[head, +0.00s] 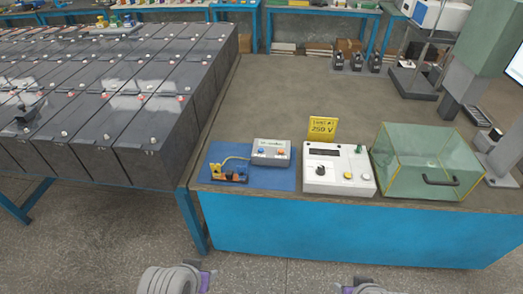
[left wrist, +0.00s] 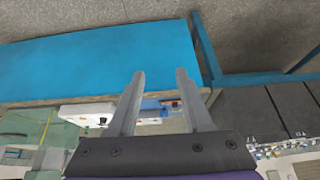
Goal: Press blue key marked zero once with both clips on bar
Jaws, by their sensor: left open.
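A small grey box (head: 271,153) with a blue key (head: 262,151) and an orange-red key lies on a blue mat (head: 278,183) in the head view. The zero mark is too small to read. Left of it on the mat, yellow and orange clips (head: 215,170) sit at a small dark stand with a pale wire; I cannot tell whether both grip the bar. My left gripper (left wrist: 160,72) is open and empty in the left wrist view, in front of the bench and away from the box. My right gripper does not show.
A white meter (head: 338,180) with a dial and a yellow 250 V sign (head: 322,129) stands right of the mat. A clear green case (head: 428,165) with a black handle is further right. Battery rows (head: 110,90) fill the left. The bench top behind is mostly clear.

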